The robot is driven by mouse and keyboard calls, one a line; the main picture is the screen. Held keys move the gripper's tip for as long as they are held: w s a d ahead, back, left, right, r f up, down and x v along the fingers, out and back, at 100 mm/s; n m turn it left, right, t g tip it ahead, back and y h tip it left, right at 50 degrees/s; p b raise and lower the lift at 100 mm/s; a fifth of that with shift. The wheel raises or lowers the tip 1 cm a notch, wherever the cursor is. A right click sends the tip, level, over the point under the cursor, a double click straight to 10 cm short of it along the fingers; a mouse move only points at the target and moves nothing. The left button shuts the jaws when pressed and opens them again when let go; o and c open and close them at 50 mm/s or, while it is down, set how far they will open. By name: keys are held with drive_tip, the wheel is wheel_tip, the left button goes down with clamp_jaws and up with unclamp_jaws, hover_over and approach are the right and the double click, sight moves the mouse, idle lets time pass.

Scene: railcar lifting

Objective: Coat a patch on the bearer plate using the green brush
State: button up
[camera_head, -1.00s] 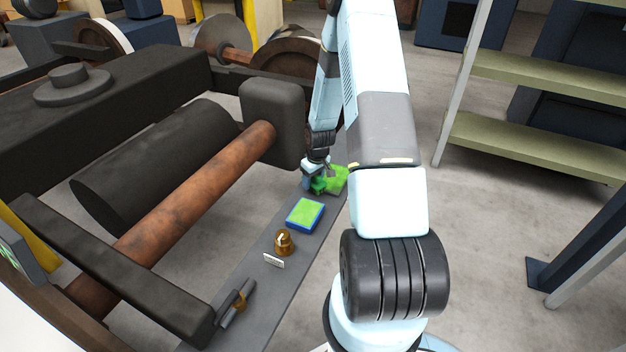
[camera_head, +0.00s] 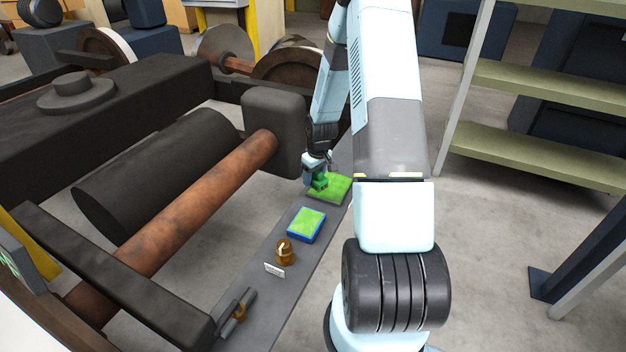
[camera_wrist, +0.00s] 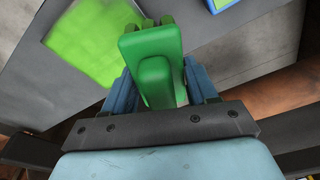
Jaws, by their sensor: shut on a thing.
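My gripper (camera_head: 317,177) is shut on the green brush (camera_wrist: 155,60), seen close up in the wrist view between the blue fingers. In the head view the brush (camera_head: 320,183) is at the near-left part of a flat plate with a bright green coat (camera_head: 334,186), at the far end of the grey board. The green coat also shows in the wrist view (camera_wrist: 90,48), left of the brush. I cannot tell whether the bristles touch the plate; the brush's underside is hidden.
The dark railcar frame (camera_head: 160,165) lies close on the left; green shelves (camera_head: 530,150) stand right.

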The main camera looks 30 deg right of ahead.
drive_tip(key=shift+w+a+r, duration=0.15)
drive_tip(key=shift+w+r, duration=0.05)
drive_tip(key=shift+w, duration=0.05)
drive_tip(key=shift+r, duration=1.45)
drive_tip(key=shift+s, duration=0.1)
